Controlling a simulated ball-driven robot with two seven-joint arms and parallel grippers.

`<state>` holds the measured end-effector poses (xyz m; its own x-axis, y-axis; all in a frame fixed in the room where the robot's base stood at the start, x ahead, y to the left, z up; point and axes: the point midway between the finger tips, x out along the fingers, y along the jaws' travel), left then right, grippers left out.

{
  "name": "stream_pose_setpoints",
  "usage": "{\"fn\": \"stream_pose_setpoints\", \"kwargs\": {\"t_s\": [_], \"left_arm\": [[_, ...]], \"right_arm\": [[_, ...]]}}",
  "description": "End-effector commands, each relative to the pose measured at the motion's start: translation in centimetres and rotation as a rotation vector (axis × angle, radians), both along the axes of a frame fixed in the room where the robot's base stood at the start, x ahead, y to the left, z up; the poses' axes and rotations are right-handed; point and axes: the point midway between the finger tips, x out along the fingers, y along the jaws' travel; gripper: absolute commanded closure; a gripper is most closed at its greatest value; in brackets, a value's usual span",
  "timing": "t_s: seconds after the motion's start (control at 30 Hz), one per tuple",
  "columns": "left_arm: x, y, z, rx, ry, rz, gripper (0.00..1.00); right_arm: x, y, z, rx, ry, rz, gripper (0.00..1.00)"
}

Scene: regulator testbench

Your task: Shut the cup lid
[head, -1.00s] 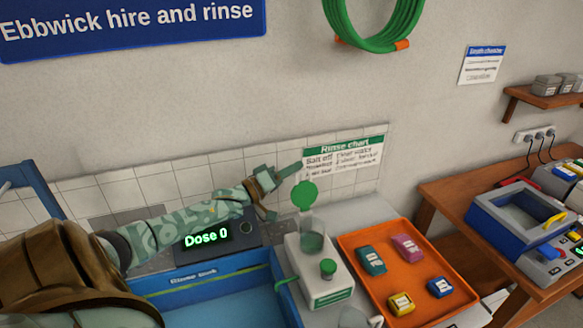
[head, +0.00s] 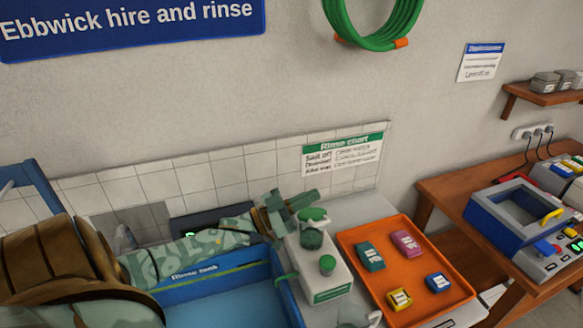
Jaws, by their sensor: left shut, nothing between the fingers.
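The cup (head: 311,239) is a clear beaker with dark green content, standing on the back of a white unit with a green front label (head: 325,285). Its green lid (head: 313,214) lies over the cup's mouth, roughly flat; whether it is fully seated I cannot tell. My left gripper (head: 302,199) is shut and empty, just left of and behind the lid, very close to it. Whether it touches the lid is unclear. My right gripper is out of view.
An orange tray (head: 371,289) with several small coloured blocks stands right of the unit. The blue rinse tank (head: 225,293) lies under my left arm, which largely hides the dose display. A rinse chart (head: 343,154) hangs behind. A glass vessel (head: 358,314) is at the front edge.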

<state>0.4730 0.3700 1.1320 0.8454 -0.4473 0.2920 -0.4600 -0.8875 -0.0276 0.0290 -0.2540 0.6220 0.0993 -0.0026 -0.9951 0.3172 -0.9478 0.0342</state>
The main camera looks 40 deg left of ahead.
Motion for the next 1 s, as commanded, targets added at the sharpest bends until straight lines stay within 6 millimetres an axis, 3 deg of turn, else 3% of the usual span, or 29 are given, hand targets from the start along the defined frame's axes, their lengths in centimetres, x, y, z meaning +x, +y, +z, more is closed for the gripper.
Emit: {"fn": "stream_pose_setpoints", "kwargs": {"t_s": [0.5, 1.0], "left_arm": [[-1.9, -3.8, -5.3, 0.432, -0.223, -0.001, 1.0], [-2.6, -5.0, -9.6, 0.712, -0.368, 0.0, 1.0]], "right_arm": [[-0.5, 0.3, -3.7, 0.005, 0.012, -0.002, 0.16], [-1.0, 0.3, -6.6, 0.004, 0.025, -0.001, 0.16]]}}
